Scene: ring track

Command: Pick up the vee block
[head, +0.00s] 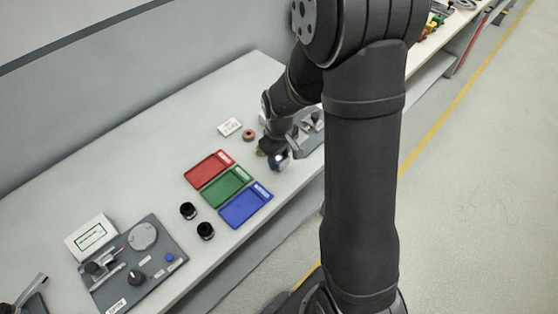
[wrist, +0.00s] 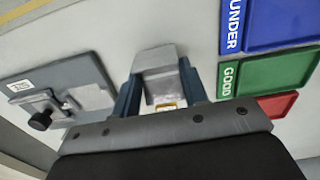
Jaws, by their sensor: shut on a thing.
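The vee block (wrist: 158,72) is a grey metal block with a paler face and a small yellowish label low on it. In the wrist view it sits between the two blue fingers of my gripper (wrist: 160,92), which are shut on it from both sides. In the head view my gripper (head: 278,160) is low over the bench, just beyond the coloured trays, and the arm and gripper largely hide the block there. I cannot tell whether the block touches the bench.
Red (head: 208,168), green (head: 227,186) and blue (head: 246,206) trays stand in a row. A grey fixture plate (wrist: 85,72) with a black knob lies beside the block.

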